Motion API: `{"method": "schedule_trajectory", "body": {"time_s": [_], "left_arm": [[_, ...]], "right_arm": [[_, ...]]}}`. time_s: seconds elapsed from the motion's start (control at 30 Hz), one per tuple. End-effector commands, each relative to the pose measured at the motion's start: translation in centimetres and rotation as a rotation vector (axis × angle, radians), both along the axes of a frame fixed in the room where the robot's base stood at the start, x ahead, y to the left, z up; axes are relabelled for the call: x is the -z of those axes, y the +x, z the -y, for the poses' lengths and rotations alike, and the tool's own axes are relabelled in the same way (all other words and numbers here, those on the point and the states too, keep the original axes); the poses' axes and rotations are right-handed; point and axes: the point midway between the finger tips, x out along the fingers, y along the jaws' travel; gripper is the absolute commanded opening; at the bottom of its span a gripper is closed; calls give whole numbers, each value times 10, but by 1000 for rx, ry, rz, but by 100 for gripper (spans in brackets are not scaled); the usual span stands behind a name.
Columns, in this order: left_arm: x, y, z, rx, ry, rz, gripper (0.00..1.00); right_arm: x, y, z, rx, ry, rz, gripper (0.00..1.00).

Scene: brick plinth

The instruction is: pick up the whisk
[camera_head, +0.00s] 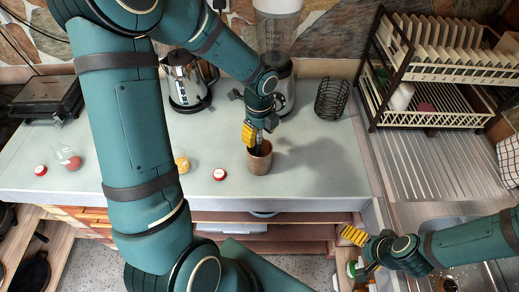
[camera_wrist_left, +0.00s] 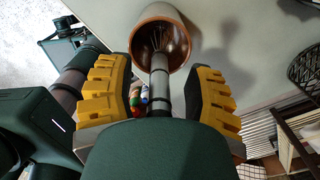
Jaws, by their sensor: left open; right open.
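The whisk (camera_wrist_left: 160,90) stands in a copper-coloured cup (camera_head: 260,162) on the counter. In the left wrist view its wires are inside the cup (camera_wrist_left: 181,16) and its grey handle points out toward my gripper. My left gripper (camera_head: 255,136) is just above the cup. In the left wrist view its yellow fingers (camera_wrist_left: 160,78) are open, one on each side of the handle, with visible gaps. In the head view the gripper mostly hides the whisk. My right gripper (camera_head: 356,237) is open and empty, low at the right in front of the counter edge.
A blender (camera_head: 277,40) stands behind my left gripper, a steel kettle (camera_head: 184,80) to the left. A black wire basket (camera_head: 332,98) and a dish rack (camera_head: 440,65) are right. A red-topped item (camera_head: 219,174) lies left of the cup. The counter (camera_head: 320,170) right of the cup is clear.

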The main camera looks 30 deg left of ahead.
Motion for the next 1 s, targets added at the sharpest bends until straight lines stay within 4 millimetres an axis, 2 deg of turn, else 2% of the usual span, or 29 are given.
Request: {"method": "schedule_trajectory", "body": {"time_s": [0.27,0.33,0.43,1.0], "left_arm": [[3,0,0,-1,0,2,52],[3,0,0,-1,0,2,34],[3,0,0,-1,0,2,0],[-1,1,0,-1,1,2,0]], "right_arm": [[0,0,0,0,0,0,98],[0,0,0,0,0,0,98],[0,0,0,0,0,0,98],[0,0,0,0,0,0,98]]}}
